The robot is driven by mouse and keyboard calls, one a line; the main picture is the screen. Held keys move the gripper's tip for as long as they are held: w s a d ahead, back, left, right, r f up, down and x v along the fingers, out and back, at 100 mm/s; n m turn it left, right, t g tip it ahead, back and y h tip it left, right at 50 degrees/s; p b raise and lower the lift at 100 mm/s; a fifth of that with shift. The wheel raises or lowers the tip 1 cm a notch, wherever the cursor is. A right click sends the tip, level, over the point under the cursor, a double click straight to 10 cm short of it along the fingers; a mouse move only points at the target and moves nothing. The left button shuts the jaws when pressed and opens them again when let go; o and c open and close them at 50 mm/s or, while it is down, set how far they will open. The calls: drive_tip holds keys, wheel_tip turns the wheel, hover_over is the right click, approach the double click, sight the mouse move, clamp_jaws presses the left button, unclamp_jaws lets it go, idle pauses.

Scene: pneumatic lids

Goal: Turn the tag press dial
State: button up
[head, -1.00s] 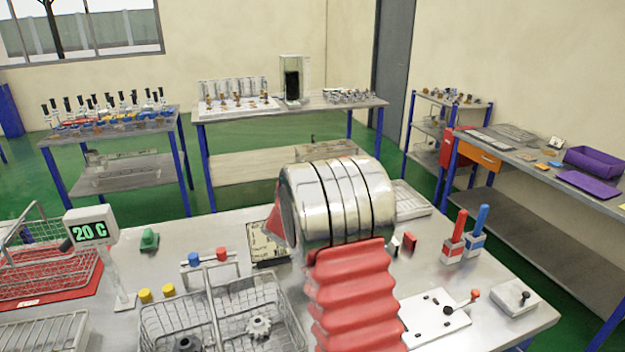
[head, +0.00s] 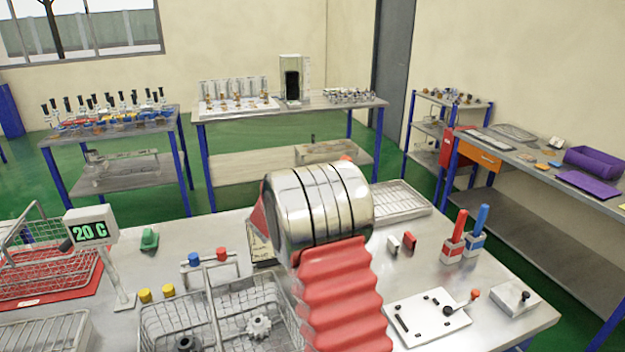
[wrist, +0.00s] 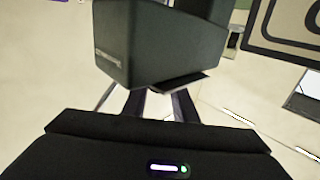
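No tag press dial can be made out for certain in either view. In the head view my metal and red bellows arm covers the middle of the bench, and my gripper is hidden behind it. In the wrist view my gripper (wrist: 160,105) shows two dark fingers with a gap between them, reaching toward a dark grey block (wrist: 165,45). The fingertips are hidden at the block's lower edge, so I cannot tell whether they touch or hold anything. A board with writing (head: 260,249) is partly hidden left of my arm.
Right of my arm are a white plate with a lever (head: 432,318), red and blue handled holders (head: 465,238) and a wire tray (head: 400,200).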

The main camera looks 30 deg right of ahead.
drive_tip(key=shift+o, duration=0.9)
drive_tip(key=shift+a, duration=0.1)
drive_tip(key=v, duration=1.3)
drive_tip(key=shift+s+a, duration=0.2)
drive_tip(key=shift+a, duration=0.05)
drive_tip(key=shift+w, duration=0.1)
